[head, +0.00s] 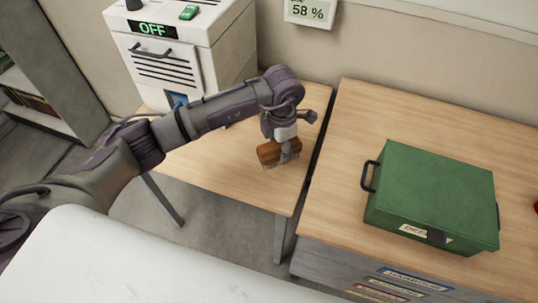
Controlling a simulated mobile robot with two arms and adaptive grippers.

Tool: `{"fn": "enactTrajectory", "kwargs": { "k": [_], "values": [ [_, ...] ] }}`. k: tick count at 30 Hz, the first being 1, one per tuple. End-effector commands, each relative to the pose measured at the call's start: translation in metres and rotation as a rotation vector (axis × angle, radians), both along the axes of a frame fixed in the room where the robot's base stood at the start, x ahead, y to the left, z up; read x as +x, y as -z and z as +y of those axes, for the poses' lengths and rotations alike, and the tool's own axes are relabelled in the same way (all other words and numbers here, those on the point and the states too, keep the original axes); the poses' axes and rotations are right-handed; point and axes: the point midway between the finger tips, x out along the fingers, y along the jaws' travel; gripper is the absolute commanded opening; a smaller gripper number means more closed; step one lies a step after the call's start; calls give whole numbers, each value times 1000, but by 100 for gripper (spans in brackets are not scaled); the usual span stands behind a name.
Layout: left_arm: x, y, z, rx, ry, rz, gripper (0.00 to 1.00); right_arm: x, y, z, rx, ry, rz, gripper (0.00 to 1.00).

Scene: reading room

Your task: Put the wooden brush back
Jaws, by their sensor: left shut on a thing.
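The wooden brush (267,154) is a brown block at the right part of the left-hand wooden table (215,165). My left gripper (284,152) reaches down from above and is shut on the brush. The fingers cover part of the brush. I cannot tell whether the brush touches the tabletop or is held just above it. My right gripper is not in view.
A white machine (190,45) reading "OFF" stands at the back left. A green box (435,190) with black handles sits on the right-hand wooden desk (340,180), beyond a narrow gap. A "58 %" display (310,12) hangs on the wall. A shelf (40,80) is far left.

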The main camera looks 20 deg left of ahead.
Motion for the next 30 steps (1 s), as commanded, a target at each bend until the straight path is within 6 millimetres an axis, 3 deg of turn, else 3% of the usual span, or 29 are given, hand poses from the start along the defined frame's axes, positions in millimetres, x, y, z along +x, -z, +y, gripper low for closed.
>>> {"fn": "enactTrajectory", "kwargs": {
  "k": [3, 7, 18, 29, 30],
  "values": [
    [-1, 10, 20, -1, -2, 1, 19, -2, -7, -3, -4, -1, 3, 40],
    [-1, 16, 28, -2, 1, -1, 19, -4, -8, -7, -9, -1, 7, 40],
    [-1, 56, 29, -2, 2, -1, 19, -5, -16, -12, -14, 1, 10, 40],
    [-1, 62, 29, -1, 3, -2, 19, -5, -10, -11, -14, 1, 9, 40],
    [-1, 61, 29, -1, 3, -1, 56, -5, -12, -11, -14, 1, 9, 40]
  ]
}}
